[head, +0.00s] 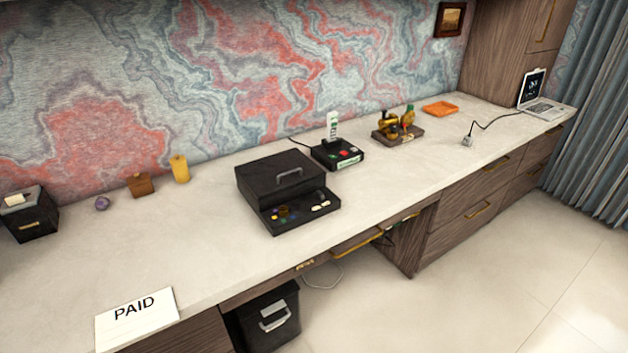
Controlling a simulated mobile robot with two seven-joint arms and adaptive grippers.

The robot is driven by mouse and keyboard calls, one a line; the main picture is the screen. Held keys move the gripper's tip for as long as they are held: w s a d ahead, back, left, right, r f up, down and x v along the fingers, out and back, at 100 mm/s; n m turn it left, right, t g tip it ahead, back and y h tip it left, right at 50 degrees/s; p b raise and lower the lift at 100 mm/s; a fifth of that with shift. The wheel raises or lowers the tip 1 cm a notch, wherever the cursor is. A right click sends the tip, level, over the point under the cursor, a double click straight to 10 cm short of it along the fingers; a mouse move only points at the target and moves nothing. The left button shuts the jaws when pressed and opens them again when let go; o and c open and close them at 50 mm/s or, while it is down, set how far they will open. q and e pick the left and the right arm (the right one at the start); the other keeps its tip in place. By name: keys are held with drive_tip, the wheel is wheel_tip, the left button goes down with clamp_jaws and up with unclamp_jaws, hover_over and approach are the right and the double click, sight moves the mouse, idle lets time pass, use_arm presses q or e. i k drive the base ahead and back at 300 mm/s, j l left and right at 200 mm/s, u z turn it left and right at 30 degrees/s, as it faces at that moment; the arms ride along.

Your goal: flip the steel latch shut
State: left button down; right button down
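Neither of my grippers is in view. I cannot tell for certain which part is the steel latch. A black container (257,335) stands below the desk, near the bottom of the picture. Its front carries a silvery metal fitting (274,318) that could be the latch; whether it is open or shut is too small to tell. A black box (262,185) on the desk has a grey metal handle (289,177) on top. Its low front section holds several small coloured items.
The desk top (205,235) has free room left of the black box. A PAID sheet (138,322) lies at the front edge. Gold drawer handles (357,241) stick out.

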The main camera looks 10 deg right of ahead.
sight(319, 194)
drive_tip(key=i+l+u, duration=0.1)
drive_tip(key=l, duration=0.2)
drive_tip(key=i+l+u, duration=0.1)
drive_tip(key=l, duration=0.2)
drive_tip(key=i+l+u, duration=0.15)
drive_tip(key=l, duration=0.2)
drive_tip(key=i+l, duration=0.1)
drive_tip(key=l, duration=0.35)
drive_tip(key=i+l, duration=0.15)
drive_tip(key=l, duration=0.35)
drive_tip(key=i+l, duration=0.1)
drive_tip(key=l, duration=0.35)
drive_tip(key=i+l+u, duration=0.1)
drive_tip(key=l, duration=0.4)
drive_tip(key=i+l, duration=0.1)
drive_tip(key=l, duration=0.35)
